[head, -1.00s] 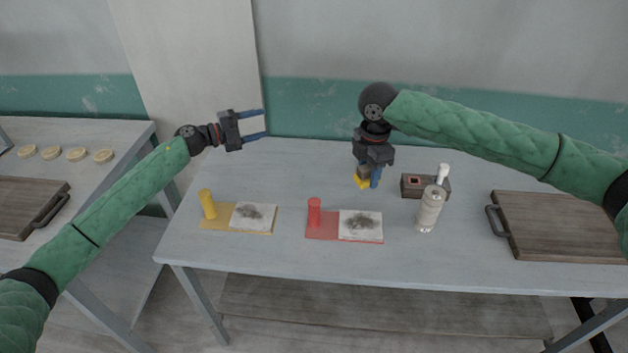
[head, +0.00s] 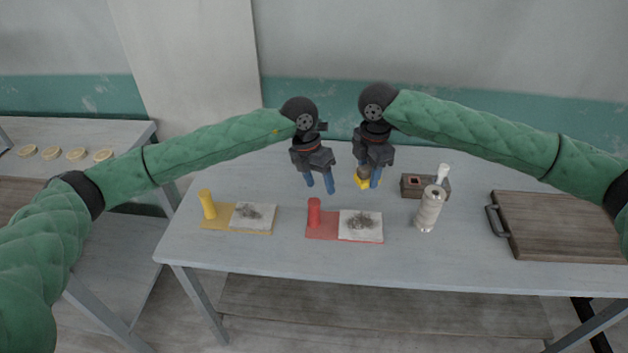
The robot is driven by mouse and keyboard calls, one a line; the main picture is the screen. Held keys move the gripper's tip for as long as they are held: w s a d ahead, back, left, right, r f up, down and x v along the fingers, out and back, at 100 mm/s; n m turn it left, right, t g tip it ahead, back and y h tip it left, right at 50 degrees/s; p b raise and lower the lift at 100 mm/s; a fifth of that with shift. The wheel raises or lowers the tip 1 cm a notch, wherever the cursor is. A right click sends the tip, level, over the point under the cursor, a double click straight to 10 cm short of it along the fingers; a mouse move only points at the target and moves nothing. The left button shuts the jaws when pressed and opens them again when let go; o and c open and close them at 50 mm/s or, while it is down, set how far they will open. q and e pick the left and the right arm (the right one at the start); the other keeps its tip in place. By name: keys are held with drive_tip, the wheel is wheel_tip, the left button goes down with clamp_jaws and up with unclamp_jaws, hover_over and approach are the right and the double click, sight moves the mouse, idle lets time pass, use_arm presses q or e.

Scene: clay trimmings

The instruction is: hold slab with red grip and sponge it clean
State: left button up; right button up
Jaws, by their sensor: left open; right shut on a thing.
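The red grip (head: 314,212) stands upright on the left part of a red board (head: 322,232). A pale slab (head: 347,234) with dark grey smudges lies on that board's right part. My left gripper (head: 320,187) is open and empty, pointing down just above and behind the red grip. My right gripper (head: 368,181) is shut on a yellow sponge (head: 361,183) with a brownish top, behind the slab. A second, yellow grip (head: 208,205) stands on a yellow board (head: 217,222) to the left, beside another smudged slab (head: 241,222).
A pale bottle (head: 429,209) stands right of the red board, with a brown box (head: 411,185) and a white-topped item (head: 442,174) behind it. A wooden tray (head: 560,225) fills the right end. The table front is clear.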

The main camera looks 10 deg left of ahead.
sight(314, 211)
use_arm(q)
drive_tip(key=shift+s+a+r+m+t+y, duration=0.15)
drive_tip(key=shift+a+m+t+y, duration=0.3)
drive_tip(key=shift+y, duration=0.75)
drive_tip(key=shift+a+f, duration=0.2)
wheel_tip(314, 211, down, 12)
drive_tip(key=shift+r, duration=0.2)
clamp_jaws()
